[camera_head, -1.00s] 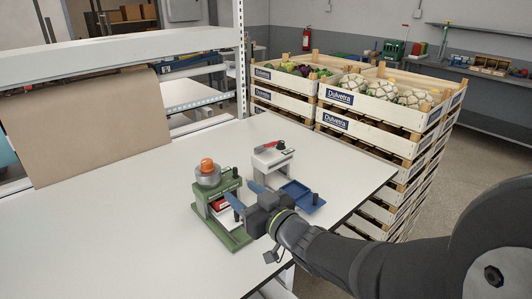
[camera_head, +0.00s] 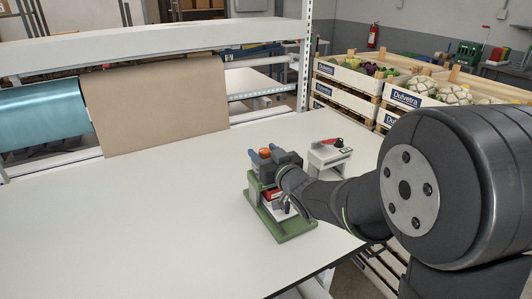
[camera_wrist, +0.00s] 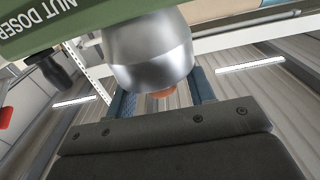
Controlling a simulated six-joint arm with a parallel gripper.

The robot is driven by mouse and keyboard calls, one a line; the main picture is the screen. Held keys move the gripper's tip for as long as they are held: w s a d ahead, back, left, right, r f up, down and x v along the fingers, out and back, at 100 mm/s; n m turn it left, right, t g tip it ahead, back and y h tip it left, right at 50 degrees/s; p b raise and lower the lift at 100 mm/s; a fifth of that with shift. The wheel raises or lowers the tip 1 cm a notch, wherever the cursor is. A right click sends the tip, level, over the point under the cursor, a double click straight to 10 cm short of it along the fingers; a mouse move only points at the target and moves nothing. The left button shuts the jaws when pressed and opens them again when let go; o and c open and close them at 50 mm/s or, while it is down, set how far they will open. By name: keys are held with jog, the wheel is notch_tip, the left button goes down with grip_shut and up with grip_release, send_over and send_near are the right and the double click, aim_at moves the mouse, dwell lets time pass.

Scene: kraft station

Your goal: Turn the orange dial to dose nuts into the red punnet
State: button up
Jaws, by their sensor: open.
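The green nut doser (camera_head: 282,232) stands on the white table, partly hidden by my arm. Its orange dial (camera_head: 265,152) shows at the top, between the blue fingers of my gripper (camera_head: 263,156). In the wrist view the fingers are apart, one on each side of the silver metal body (camera_wrist: 150,55), with a sliver of the orange dial (camera_wrist: 162,94) between them. I cannot tell whether either finger touches the dial.
A small white device (camera_head: 330,158) with a red part on top stands right of the doser. A brown paper sheet (camera_head: 157,105) and a teal roll (camera_head: 42,115) are at the back left. Stacked crates (camera_head: 345,77) stand beyond the table. The table's left side is clear.

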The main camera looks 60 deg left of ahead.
jog(key=shift+a, duration=0.15)
jog(key=c, duration=1)
jog(key=shift+o, duration=0.2)
jog(key=shift+m+t, duration=0.6)
jog(key=shift+t, duration=0.3)
jog(key=shift+s+m+t+h, duration=0.1)
jog(key=shift+m+t+h, duration=0.4)
jog(key=shift+m+t, duration=1.15)
jog(key=m+t+h, duration=0.2)
jog(key=t, duration=0.1)
jog(key=m+t+h, duration=0.2)
jog(key=t, duration=0.2)
jog(key=shift+t, duration=0.25)
jog(key=m+t+h, duration=0.3)
jog(key=m+h, duration=0.1)
jog(key=h, duration=0.1)
jog(key=shift+m+t+h, duration=0.3)
jog(key=shift+m+t, duration=0.05)
jog(key=shift+t, duration=0.05)
jog(key=shift+m+t+h, duration=0.4)
jog(key=shift+m+h, duration=0.75)
jog(key=shift+h, duration=0.6)
jog(key=shift+m+t+h, duration=0.4)
jog(key=shift+m+h, duration=0.75)
jog(key=shift+h, duration=0.6)
jog(key=shift+r, duration=0.1)
